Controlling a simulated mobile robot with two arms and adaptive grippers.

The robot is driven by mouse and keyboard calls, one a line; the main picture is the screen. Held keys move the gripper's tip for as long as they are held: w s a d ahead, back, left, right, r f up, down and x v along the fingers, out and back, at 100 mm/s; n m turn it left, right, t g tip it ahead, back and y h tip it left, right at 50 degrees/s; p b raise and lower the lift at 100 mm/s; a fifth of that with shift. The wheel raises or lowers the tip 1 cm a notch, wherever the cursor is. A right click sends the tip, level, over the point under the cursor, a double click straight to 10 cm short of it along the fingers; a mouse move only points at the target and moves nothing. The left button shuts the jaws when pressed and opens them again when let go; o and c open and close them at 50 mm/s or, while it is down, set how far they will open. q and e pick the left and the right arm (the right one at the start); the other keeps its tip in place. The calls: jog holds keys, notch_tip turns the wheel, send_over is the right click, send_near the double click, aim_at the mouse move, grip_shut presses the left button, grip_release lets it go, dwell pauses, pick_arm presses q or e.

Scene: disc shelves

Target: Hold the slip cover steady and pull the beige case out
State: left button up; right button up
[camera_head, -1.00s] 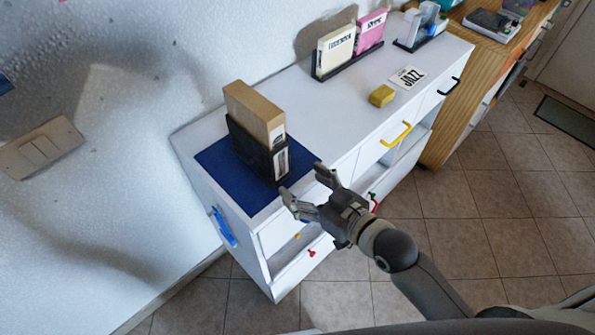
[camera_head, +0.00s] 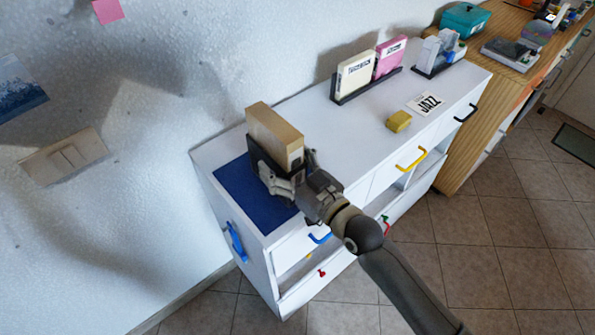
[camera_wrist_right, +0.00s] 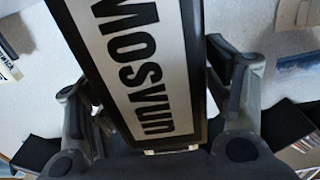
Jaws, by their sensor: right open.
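The beige case (camera_head: 275,133) stands upright in the black slip cover (camera_head: 262,166) on a dark blue mat (camera_head: 240,200), its upper part sticking out above the cover. My right gripper (camera_head: 294,176) is at the cover's near side, open, its fingers on either side of the cover. In the right wrist view the white label with black letters on the cover (camera_wrist_right: 143,62) fills the middle, between the two open fingers of my right gripper (camera_wrist_right: 155,110). I cannot tell whether the fingers touch the cover. My left gripper is not in view.
The mat lies on a white cabinet (camera_head: 345,125) against the wall. A yellow block (camera_head: 399,121), a JAZZ card (camera_head: 427,103) and a rack with a cream case (camera_head: 355,75) and a pink case (camera_head: 390,57) are farther right. A wooden cabinet (camera_head: 480,120) adjoins.

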jog(key=shift+w+a, duration=0.35)
jog(key=shift+w, duration=0.05)
